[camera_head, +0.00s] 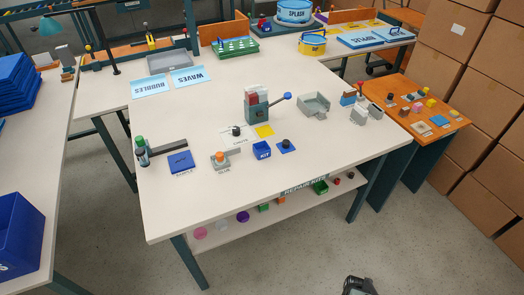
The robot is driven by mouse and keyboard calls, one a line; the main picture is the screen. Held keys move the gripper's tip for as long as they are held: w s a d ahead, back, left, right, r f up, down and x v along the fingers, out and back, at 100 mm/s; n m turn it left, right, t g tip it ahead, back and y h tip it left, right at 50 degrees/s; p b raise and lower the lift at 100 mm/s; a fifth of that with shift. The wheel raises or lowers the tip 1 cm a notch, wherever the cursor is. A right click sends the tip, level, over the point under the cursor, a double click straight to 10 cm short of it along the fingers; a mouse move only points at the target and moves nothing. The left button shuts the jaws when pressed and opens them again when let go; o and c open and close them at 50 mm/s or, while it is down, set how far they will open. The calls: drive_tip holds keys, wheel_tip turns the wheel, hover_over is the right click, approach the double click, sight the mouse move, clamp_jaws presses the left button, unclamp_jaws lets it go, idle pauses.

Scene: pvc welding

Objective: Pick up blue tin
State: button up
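No label marks a blue tin, and I cannot tell which blue thing it is. A small dark can with a blue part (142,159) stands at the left of the white table, in front of a green-capped one (139,141). A blue box marked KIT (262,151) stands near the table's front middle, with a blue pad bearing a black knob (287,146) just right of it. A flat blue square (180,161) lies left of them. My gripper (360,284) shows only partly at the bottom edge, dark, low and well in front of the table; its fingers are unclear.
The white table (215,205) has a lower shelf with small coloured items. A grey-green press with a blue-ended lever (257,106) stands mid-table. An orange side table (425,108) and stacked cartons (465,75) are at right. Floor at front right is clear.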

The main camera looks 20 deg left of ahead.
drive_tip(key=shift+o, duration=0.4)
drive_tip(key=o, duration=0.8)
